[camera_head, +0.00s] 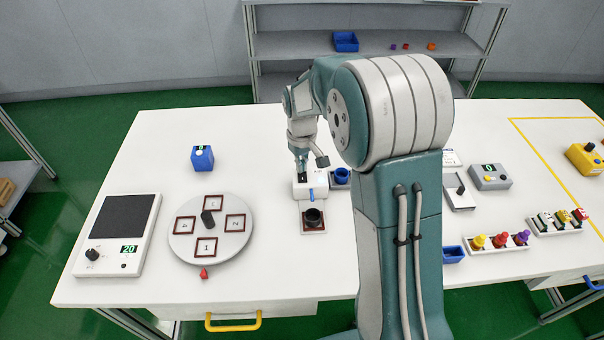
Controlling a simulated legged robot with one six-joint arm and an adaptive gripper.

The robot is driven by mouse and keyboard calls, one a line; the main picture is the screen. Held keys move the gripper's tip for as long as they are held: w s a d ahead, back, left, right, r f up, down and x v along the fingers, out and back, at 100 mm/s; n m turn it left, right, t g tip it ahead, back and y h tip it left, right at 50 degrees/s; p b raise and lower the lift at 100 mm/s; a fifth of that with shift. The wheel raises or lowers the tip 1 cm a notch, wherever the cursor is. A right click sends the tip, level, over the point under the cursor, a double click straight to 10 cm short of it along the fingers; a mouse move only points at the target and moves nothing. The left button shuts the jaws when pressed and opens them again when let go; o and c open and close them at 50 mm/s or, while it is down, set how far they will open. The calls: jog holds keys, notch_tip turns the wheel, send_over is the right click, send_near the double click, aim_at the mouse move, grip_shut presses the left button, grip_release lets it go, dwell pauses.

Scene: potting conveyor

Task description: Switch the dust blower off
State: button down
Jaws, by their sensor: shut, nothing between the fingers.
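My gripper (302,170) is shut with nothing in it. It points down at the top of a small white box (303,191) with a blue strip on its front, near the middle of the table. I cannot tell whether the fingertips touch the box. The box carries no readable label, so I cannot say for sure that it is the dust blower. Its switch is hidden or too small to make out.
A blue cup (342,175) stands close right of the white box. A round turntable (210,236) with numbered squares and a scale (118,235) are at left. A blue device (202,158) stands behind them. My arm hides part of the table's right middle.

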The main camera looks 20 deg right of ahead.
jog(key=shift+f, duration=0.15)
jog(key=shift+r, duration=3.55)
